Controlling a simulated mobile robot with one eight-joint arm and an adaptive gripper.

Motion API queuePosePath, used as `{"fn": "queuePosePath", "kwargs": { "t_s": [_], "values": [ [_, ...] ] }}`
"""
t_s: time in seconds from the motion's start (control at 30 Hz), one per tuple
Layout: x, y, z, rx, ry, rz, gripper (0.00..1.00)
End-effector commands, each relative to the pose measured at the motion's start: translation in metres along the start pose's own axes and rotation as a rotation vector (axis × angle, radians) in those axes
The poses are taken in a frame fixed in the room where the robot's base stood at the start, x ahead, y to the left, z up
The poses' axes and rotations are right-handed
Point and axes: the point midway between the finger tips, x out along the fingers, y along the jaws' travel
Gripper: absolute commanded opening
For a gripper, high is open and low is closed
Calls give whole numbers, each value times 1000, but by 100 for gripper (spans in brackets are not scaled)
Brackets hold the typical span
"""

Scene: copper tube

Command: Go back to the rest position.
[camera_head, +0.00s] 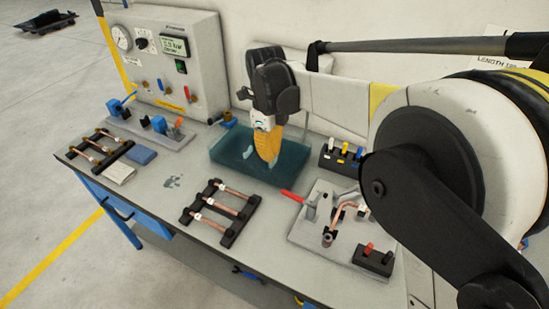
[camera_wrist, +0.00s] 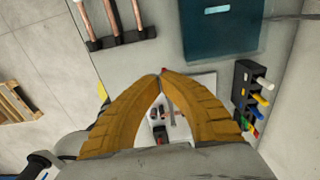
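My gripper (camera_head: 270,160) hangs fingers-down over the workbench, in front of the teal tray (camera_head: 225,155) in the head view. In the wrist view its two yellow fingers curve inward and their tips (camera_wrist: 162,73) meet. Copper tubes (camera_head: 224,209) lie across a black rack (camera_head: 188,215) in the middle of the bench, apart from my gripper. A bent copper tube (camera_head: 346,210) sits in the fixture at right. How high my gripper is above the bench is hard to tell.
A grey gauge panel (camera_head: 205,55) stands at the back left. Blue clamps and another rack of copper tubes (camera_head: 97,146) are at left. A black holder (camera_head: 340,160) with coloured pieces and a red-handled tool (camera_head: 291,196) are near the fixture.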

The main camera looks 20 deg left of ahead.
Motion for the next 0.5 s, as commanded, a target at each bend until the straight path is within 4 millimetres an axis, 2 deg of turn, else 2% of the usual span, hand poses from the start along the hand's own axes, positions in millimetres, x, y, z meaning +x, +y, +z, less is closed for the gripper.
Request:
{"fn": "queuePosePath", "kwargs": {
  "t_s": [0.37, 0.43, 0.5],
  "values": [
    [0, 0, 0, 0, 0, 0, 0],
    [-1, -1, -4, -8, -3, -2, 0],
    [-6, -4, -17, -40, -12, -11, 0]
  ]
}}
